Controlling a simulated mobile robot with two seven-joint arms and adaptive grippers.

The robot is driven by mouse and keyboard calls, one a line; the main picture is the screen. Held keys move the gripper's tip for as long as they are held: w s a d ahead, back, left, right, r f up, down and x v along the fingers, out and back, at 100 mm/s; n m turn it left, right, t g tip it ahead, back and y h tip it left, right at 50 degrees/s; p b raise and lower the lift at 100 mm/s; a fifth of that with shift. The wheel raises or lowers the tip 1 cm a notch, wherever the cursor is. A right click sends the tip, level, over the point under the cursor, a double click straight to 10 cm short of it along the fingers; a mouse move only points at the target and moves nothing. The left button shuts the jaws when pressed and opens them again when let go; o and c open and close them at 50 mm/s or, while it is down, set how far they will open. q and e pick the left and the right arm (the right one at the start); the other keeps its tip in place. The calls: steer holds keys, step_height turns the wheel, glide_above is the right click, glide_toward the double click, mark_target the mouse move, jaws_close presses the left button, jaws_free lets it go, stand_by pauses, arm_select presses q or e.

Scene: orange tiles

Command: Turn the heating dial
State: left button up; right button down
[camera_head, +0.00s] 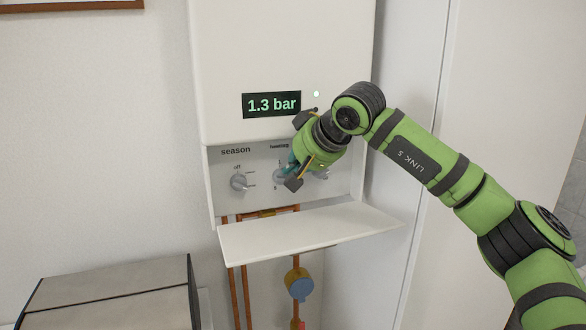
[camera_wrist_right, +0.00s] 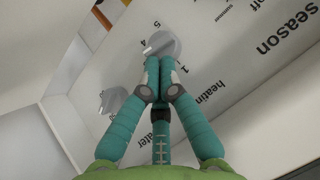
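The heating dial (camera_head: 279,177) is a grey knob on the boiler's control panel, partly hidden by my right gripper in the head view. In the right wrist view the heating dial (camera_wrist_right: 161,45) shows just beyond the fingertips, with numbers around it. My right gripper (camera_head: 292,161) is at the panel, in front of the dial. Its teal fingers (camera_wrist_right: 159,66) are drawn together and overlap the dial's near edge. I cannot tell whether they touch it. My left gripper is not in view.
The season dial (camera_head: 239,182) is to the left; the water dial (camera_wrist_right: 117,103) is on the other side. An open flap (camera_head: 310,232) juts out below the panel. The display (camera_head: 271,105) reads 1.3 bar. Copper pipes (camera_head: 238,285) run below. A box (camera_head: 110,295) stands lower left.

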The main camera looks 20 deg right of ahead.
steer(key=m+y+b, duration=0.1)
steer(key=y+b, duration=0.1)
steer(key=f+m+y+b, duration=0.1)
steer(key=y+b, duration=0.1)
steer(key=d+f+m+t+y+b, duration=0.1)
steer(key=y+b, duration=0.1)
steer(key=b, duration=0.1)
steer(key=shift+d+f+m, duration=0.1)
steer(key=shift+f+m, duration=0.15)
steer(key=shift+m, duration=0.05)
stand_by(0.3)
steer(key=shift+r, duration=0.25)
stand_by(0.4)
steer(key=shift+s+a+r, duration=0.1)
steer(key=shift+a+r, duration=0.15)
steer(key=shift+a, duration=0.2)
steer(key=shift+s+r, duration=0.1)
steer(key=shift+s, duration=0.05)
